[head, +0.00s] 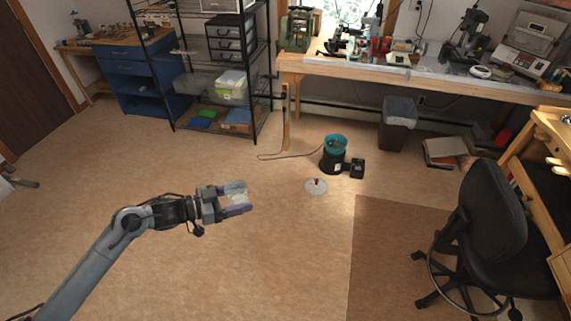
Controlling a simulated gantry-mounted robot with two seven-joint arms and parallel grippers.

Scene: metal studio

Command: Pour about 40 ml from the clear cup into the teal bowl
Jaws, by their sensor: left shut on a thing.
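My left gripper (237,199) comes in from the left and is shut on the clear cup (237,189). The cup is see-through and partly hidden by the fingers, so its fill level and exact tilt are hard to tell. A teal bowl (335,139) sits on top of a black round stand (333,161), up and to the right of the gripper. The cup and bowl are well apart in the picture. What is inside the bowl is too small to tell. My right gripper is not in view.
A small black box (357,168) is beside the stand. A pale disc (316,187) with a small red thing on it lies between gripper and stand. A black chair (495,225) is at right, a workbench (450,82) behind. The front middle is clear.

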